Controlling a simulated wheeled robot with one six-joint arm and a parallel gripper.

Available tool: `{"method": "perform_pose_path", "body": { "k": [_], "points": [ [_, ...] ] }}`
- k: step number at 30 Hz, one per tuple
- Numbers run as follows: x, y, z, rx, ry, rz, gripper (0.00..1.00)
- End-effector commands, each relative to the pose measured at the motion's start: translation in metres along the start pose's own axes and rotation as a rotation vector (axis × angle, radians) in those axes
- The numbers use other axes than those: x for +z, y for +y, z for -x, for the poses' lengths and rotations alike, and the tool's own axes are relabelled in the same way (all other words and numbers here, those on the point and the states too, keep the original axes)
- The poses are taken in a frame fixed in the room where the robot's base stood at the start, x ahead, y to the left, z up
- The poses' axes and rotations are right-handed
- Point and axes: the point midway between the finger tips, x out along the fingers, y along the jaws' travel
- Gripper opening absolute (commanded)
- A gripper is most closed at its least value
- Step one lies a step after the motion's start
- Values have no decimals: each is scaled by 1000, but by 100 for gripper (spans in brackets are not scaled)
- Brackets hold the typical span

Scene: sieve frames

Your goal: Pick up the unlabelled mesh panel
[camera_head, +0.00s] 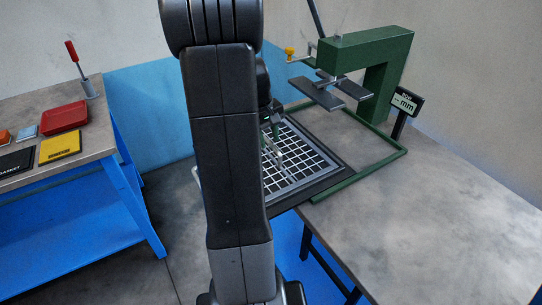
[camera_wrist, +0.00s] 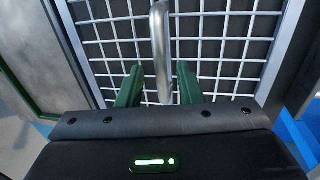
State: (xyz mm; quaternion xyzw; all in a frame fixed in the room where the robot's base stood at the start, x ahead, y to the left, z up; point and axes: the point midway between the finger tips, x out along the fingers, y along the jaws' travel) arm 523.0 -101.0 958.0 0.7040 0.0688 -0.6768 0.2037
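A mesh panel (camera_head: 302,166) with a light grey frame and a square metal grid lies on a dark mat (camera_head: 335,176) on the right-hand table. I see no label on its visible part. In the wrist view the grid (camera_wrist: 215,48) fills the upper middle, and a rounded metal handle (camera_wrist: 160,45) stands up from it. My gripper (camera_wrist: 160,82) has green fingers, one on each side of the handle's near end, with small gaps showing. It is open. In the head view my gripper (camera_head: 271,132) is over the panel, partly hidden, and my arm covers the panel's left part.
A green press-like stand (camera_head: 365,55) with dark plates and a green base frame (camera_head: 385,160) stands behind and right of the panel. A small "mm" display (camera_head: 404,103) is beside it. The left bench (camera_head: 95,150) holds a red tray (camera_head: 64,118) and a yellow plate (camera_head: 60,146).

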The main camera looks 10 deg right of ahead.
Motion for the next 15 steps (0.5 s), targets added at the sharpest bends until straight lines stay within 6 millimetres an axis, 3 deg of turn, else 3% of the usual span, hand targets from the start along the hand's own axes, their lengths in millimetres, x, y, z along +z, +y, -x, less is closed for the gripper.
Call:
{"method": "perform_pose_path", "body": {
  "k": [6,14,15],
  "points": [
    [2,0,-27,-2,-2,-1,33],
    [2,0,-28,0,0,-1,33],
    [2,0,-28,0,0,-1,25]
  ]
}}
